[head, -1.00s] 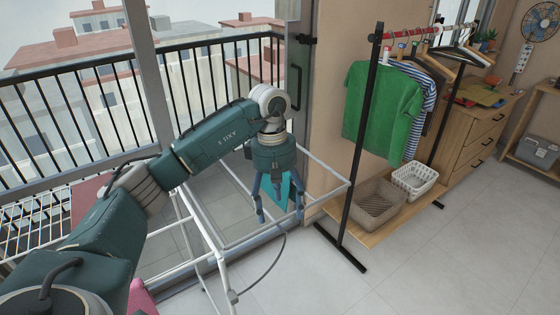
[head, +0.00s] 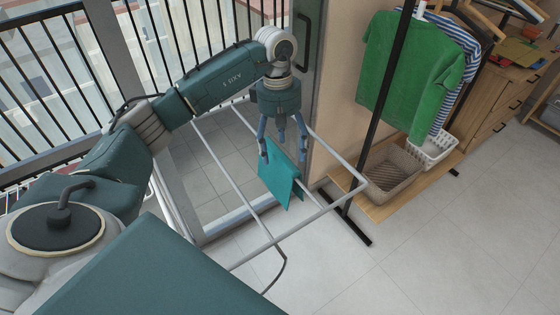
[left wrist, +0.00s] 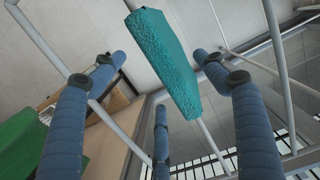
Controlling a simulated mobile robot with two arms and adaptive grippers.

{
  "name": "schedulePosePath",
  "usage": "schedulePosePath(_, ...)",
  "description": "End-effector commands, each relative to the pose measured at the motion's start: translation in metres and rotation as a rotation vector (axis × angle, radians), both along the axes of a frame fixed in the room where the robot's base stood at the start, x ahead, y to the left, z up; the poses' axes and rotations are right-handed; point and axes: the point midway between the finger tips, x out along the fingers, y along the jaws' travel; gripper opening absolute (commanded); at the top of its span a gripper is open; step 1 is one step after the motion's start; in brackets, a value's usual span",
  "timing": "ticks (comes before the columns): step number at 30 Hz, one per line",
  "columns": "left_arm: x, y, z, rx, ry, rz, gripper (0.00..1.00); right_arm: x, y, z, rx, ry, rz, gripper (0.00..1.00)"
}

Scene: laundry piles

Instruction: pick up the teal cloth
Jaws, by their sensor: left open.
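The teal cloth (head: 280,177) hangs folded over a white bar of the drying rack (head: 242,187). In the left wrist view the cloth (left wrist: 163,62) lies beyond the fingertips, draped along the bar. My left gripper (head: 283,152) is open and points down just above the cloth, its fingers spread. In the left wrist view the fingers of the left gripper (left wrist: 160,75) stand on both sides of the cloth's line and hold nothing. Whether a fingertip touches the cloth I cannot tell. My right gripper is not in view.
A black clothes rail (head: 378,110) with a green shirt (head: 412,75) stands to the right. A brown basket (head: 392,172) and a white basket (head: 434,150) sit on its wooden shelf. A balcony door frame and railing are behind the rack. The floor at lower right is clear.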

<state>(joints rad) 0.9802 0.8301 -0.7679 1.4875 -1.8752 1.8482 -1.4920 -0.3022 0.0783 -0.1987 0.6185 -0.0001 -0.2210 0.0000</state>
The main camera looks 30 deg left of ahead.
Motion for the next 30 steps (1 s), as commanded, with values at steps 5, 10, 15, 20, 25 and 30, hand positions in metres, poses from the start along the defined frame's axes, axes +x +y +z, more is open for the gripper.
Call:
schedulePosePath(5, -0.001, -0.002, -0.02, 0.0, 0.001, 0.001, 0.73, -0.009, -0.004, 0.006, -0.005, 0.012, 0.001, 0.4)
schedulePosePath(10, -0.003, -0.004, -0.032, -0.002, 0.003, 0.0, 0.73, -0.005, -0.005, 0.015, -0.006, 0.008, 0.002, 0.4)
schedulePosePath(15, -0.005, -0.005, -0.059, -0.002, 0.004, 0.0, 0.73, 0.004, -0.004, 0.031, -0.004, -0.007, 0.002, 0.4)
schedulePosePath(20, -0.004, -0.006, -0.075, -0.001, 0.0, 0.0, 0.73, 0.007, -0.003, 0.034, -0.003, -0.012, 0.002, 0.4)
schedulePosePath(25, -0.003, -0.006, -0.077, 0.0, -0.002, -0.001, 0.73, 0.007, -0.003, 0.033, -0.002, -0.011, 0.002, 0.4)
schedulePosePath(30, -0.004, -0.006, -0.076, -0.001, -0.002, 0.0, 0.51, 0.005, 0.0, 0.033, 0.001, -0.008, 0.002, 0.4)
